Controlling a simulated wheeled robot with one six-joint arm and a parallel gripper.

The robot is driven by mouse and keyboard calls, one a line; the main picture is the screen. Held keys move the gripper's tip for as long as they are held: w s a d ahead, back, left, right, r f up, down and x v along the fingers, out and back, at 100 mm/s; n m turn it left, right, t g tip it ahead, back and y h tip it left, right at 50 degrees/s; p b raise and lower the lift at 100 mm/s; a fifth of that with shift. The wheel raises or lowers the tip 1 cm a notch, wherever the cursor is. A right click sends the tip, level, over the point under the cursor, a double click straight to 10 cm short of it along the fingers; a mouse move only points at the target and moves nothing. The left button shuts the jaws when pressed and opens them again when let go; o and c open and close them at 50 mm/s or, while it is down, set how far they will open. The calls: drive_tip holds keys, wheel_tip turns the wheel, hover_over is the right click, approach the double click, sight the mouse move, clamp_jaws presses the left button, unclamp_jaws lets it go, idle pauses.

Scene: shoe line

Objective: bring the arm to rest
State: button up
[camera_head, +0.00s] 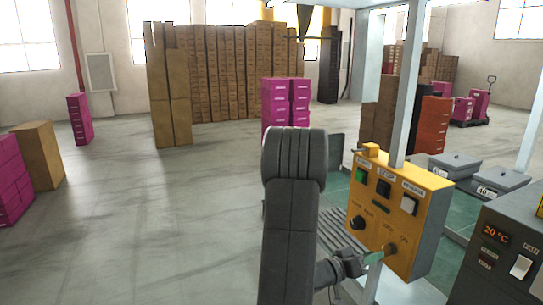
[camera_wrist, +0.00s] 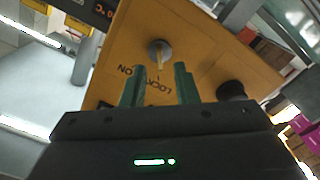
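My gripper (camera_head: 376,257) is in front of the lower part of the yellow control box (camera_head: 400,215). In the wrist view its two green fingers (camera_wrist: 158,78) are spread apart with nothing between them. The grey rotary knob (camera_wrist: 159,48) with a pale pointer lies just beyond the fingertips, roughly in line with the gap, beside upside-down LOCK and ON lettering. It also shows in the head view (camera_head: 391,249), close to the fingertips. A dark round knob (camera_wrist: 231,91) is to the right in the wrist view. My arm rises bent in front of the box.
A dark panel (camera_head: 497,255) reading 20 °C stands at right. Grey weights or lids (camera_head: 455,164) sit behind. Open floor (camera_head: 150,220) lies to the left, with cartons beyond.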

drive_tip(key=shift+w+d+m+b, duration=0.25)
drive_tip(key=shift+d+m+b, duration=0.65)
drive_tip(key=shift+m, duration=1.45)
drive_tip(key=shift+w+d+m+b, duration=0.4)
drive_tip(key=shift+m+b, duration=0.95)
drive_tip(key=shift+m, duration=0.95)
drive_tip(key=shift+w+d+m+b, duration=0.15)
drive_tip(key=shift+d+m+b, duration=0.75)
drive_tip(key=shift+m, duration=1.45)
drive_tip(key=shift+a, duration=0.2)
